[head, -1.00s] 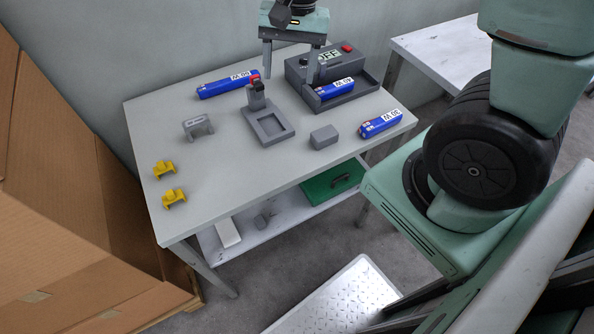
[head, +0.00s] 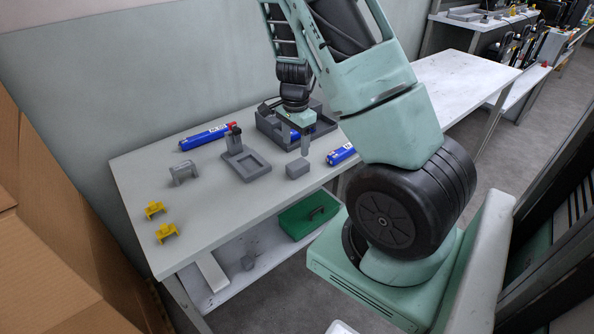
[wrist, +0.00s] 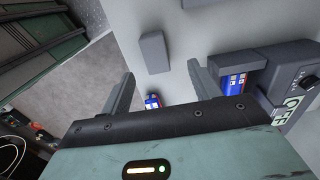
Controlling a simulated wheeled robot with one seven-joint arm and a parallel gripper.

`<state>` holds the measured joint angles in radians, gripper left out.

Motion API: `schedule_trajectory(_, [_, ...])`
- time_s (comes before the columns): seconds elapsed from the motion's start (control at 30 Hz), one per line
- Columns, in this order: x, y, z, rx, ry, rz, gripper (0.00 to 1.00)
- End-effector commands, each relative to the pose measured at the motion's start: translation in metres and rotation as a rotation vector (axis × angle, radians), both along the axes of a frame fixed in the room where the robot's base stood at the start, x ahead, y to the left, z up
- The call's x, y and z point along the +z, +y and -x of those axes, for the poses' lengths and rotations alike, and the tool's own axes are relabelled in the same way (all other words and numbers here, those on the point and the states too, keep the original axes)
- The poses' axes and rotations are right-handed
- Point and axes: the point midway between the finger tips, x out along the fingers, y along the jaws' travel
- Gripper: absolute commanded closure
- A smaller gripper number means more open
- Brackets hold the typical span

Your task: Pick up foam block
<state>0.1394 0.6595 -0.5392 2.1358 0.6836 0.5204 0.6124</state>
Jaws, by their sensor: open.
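The foam block appears to be the small plain grey block (head: 297,170) on the table, near its front edge. In the wrist view the grey block (wrist: 153,52) lies flat ahead of the fingers, roughly between their lines. My gripper (wrist: 160,70) is open with nothing between its fingers. In the head view my gripper (head: 302,140) hangs above the table, behind the block and in front of the grey switch box; it is apart from the block. One finger shows clearly there; the other is hard to make out.
A grey test box (head: 268,124) with a blue battery stands behind my gripper. A grey stand (head: 247,165), another battery (head: 206,137), a grey bracket (head: 183,173) and yellow clips (head: 165,233) are left.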

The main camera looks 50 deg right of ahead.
Motion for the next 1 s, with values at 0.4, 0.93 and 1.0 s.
schedule_trajectory(0.4, [-0.043, 0.000, 0.005, -0.001, 0.003, -0.002, 0.38])
schedule_trajectory(0.93, [-0.081, 0.001, 0.008, 0.002, 0.000, -0.001, 0.38])
schedule_trajectory(1.0, [-0.081, 0.001, 0.008, 0.002, 0.000, -0.001, 0.49])
